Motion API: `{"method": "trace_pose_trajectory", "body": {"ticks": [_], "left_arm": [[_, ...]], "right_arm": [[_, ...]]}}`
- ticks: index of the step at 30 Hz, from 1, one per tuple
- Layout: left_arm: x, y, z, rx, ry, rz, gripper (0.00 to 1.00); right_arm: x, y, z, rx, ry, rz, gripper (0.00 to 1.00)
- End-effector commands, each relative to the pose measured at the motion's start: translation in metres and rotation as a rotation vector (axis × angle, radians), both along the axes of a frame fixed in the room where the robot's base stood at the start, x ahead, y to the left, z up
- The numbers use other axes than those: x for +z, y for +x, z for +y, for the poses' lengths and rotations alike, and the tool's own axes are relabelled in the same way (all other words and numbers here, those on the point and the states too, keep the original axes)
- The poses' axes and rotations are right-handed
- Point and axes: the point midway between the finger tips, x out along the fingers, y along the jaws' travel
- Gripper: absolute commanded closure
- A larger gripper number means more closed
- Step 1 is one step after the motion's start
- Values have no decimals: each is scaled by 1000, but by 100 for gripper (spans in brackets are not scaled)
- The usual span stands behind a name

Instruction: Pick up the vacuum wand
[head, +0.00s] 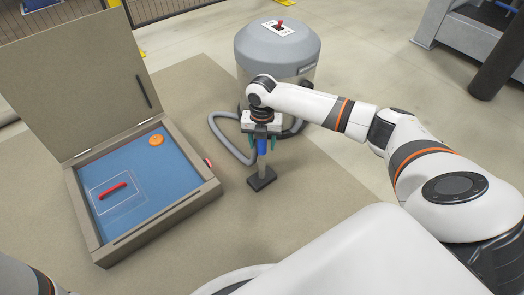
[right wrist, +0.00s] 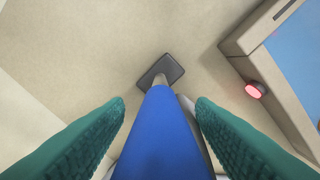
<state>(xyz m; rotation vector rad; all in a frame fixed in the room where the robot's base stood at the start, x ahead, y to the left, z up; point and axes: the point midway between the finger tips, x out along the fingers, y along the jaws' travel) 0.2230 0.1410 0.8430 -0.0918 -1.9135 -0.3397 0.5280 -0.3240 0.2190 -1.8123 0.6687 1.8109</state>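The vacuum wand stands upright with its blue grip (head: 262,147) on top and a flat dark nozzle (head: 261,180) at floor level. My right gripper (head: 263,143) points down over it, with one green finger on each side of the blue grip. In the right wrist view the blue grip (right wrist: 160,140) lies between the fingers, with a visible gap on both sides, so the gripper is open around it. The nozzle (right wrist: 161,70) shows beyond the fingertips. My left gripper is not in view; only part of my left arm shows at the lower left.
A grey vacuum drum (head: 278,52) with a red switch stands behind the wand, and its grey hose (head: 226,140) loops beside it. An open box (head: 205,195) with a blue interior lies to the left, holding a red bar (head: 112,190) and an orange disc (head: 156,140).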

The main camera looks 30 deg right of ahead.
Motion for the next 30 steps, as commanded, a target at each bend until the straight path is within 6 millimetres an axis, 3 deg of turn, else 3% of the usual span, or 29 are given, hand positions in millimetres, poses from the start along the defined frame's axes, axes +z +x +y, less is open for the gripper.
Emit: {"method": "trace_pose_trajectory", "body": {"ticks": [1,9,30], "left_arm": [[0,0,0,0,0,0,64],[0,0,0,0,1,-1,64],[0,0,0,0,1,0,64]], "right_arm": [[0,0,0,0,0,0,58],[0,0,0,0,0,0,100],[0,0,0,0,0,1,100]]}}
